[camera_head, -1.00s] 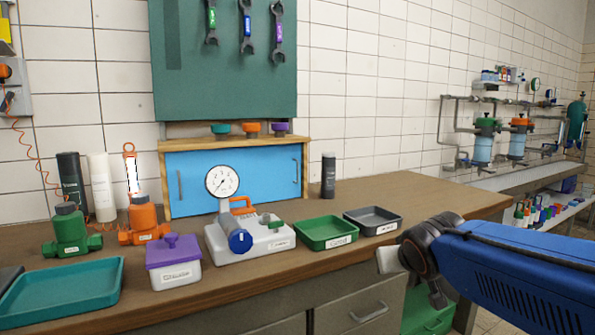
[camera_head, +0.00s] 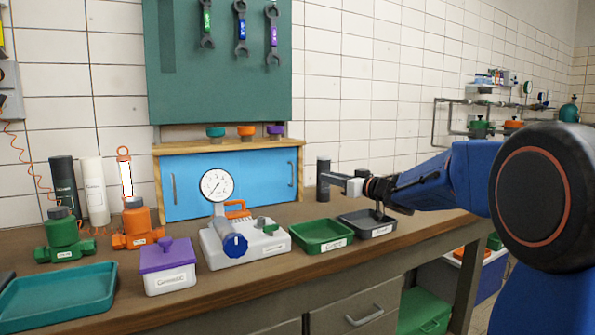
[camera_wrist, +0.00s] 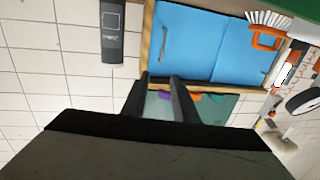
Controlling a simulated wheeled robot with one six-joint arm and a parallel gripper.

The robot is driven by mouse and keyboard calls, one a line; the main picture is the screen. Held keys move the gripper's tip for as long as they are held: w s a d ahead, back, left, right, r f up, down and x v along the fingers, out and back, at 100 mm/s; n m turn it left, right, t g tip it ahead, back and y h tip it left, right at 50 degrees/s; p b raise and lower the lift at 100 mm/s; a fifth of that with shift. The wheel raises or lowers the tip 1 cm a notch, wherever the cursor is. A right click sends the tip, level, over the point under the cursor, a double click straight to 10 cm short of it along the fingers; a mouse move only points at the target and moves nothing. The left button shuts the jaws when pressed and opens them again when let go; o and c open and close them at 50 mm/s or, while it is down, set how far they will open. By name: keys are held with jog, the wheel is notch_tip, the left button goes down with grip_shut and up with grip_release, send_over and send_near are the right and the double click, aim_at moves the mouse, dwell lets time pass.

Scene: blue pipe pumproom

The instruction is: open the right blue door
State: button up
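The blue cabinet stands at the back of the bench, and its right blue door (camera_head: 255,178) is shut. That door's upright handle (camera_head: 291,174) is near its right edge. In the wrist view, which is upside down, the right door (camera_wrist: 188,40) and its handle (camera_wrist: 162,40) lie left of the left door (camera_wrist: 240,50). My gripper (camera_head: 328,178) is right of the cabinet, overlapping the dark cylinder in the picture. In the wrist view my gripper (camera_wrist: 161,86) shows two parted, empty fingers, apart from the handle.
The dark cylinder (camera_head: 322,164) stands right of the cabinet. A gauge device (camera_head: 246,241) stands before the doors. A green tray (camera_head: 322,235) and a grey tray (camera_head: 368,223) lie to its right. Colored knobs (camera_head: 246,131) sit on the cabinet top.

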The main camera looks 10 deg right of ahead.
jog(key=x, duration=1.7)
jog(key=shift+w+a, duration=0.2)
jog(key=shift+a, duration=0.1)
grip_shut()
dwell(0.9)
